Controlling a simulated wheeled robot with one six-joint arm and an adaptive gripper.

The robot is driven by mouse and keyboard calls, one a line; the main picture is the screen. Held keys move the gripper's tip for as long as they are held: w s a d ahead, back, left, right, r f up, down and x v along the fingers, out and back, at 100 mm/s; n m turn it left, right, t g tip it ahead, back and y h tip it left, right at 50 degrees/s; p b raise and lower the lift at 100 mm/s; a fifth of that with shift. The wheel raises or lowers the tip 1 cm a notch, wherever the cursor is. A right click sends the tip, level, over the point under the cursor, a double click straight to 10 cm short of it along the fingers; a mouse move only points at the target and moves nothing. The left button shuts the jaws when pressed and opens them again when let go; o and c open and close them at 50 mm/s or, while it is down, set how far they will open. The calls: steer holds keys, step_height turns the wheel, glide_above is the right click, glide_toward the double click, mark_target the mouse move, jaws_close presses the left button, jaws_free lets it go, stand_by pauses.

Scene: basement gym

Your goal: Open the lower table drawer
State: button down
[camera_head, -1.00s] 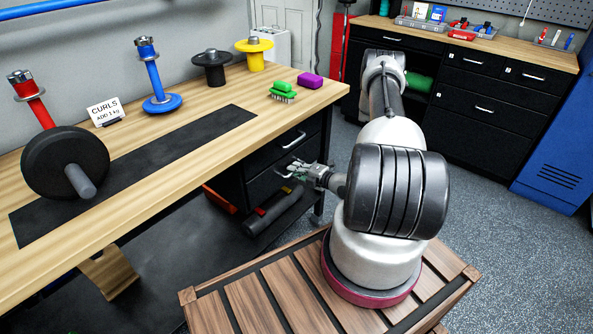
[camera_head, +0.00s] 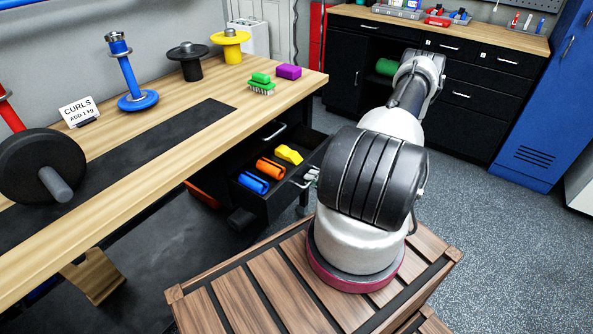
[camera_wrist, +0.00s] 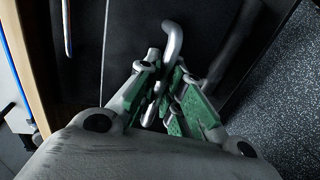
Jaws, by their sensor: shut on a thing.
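The lower table drawer (camera_head: 274,207) is black and stands pulled out from under the wooden workbench. Inside it lie a blue item (camera_head: 254,183), an orange item (camera_head: 271,168) and a yellow item (camera_head: 289,154). My gripper (camera_head: 309,177) is at the drawer's front, partly hidden behind my arm. In the wrist view my gripper (camera_wrist: 168,100) has its green-padded fingers shut on the silver drawer handle (camera_wrist: 172,42). One end of the handle sticks out past the fingers.
The upper drawer, with its silver handle (camera_head: 274,132), is shut above. The workbench (camera_head: 190,160) carries a dumbbell (camera_head: 40,165), a blue weight post (camera_head: 137,101), a green brush (camera_head: 261,85) and a purple block (camera_head: 289,72). Grey floor is free at right.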

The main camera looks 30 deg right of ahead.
steer(key=f+v, duration=0.2)
steer(key=v, duration=0.8)
steer(key=shift+s, duration=0.35)
steer(key=c, duration=1.5)
jaws_free()
steer(key=shift+d, duration=0.1)
steer(key=shift+c, duration=0.2)
steer(key=v, duration=1.2)
